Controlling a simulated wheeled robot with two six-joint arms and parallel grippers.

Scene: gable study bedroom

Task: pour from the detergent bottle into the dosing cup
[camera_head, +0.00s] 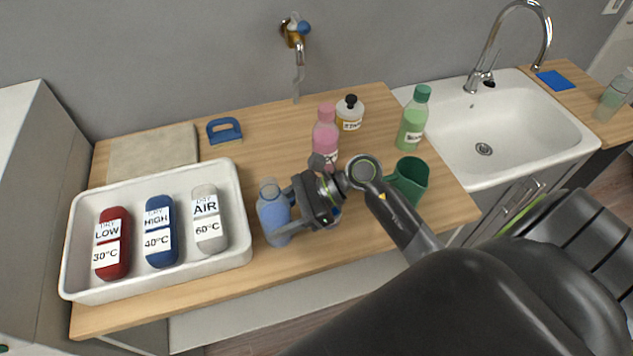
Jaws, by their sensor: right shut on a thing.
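A blue bottle (272,213) with a clear upper part stands about upright at the front of the wooden counter, just right of the white tray. My right gripper (283,214) reaches in from the right and is shut on this bottle. I cannot tell whether its base touches the counter. A green cup (409,179) stands open-topped to the right of my gripper, partly behind my arm. No label shows which bottle is the detergent. A small bluish thing behind my gripper is mostly hidden. My left gripper is not in view.
The white tray (155,284) holds red, blue and grey labelled pieces. A pink bottle (325,137), a black-capped bottle (350,113) and a green bottle (413,120) stand behind. The sink (510,130) is right.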

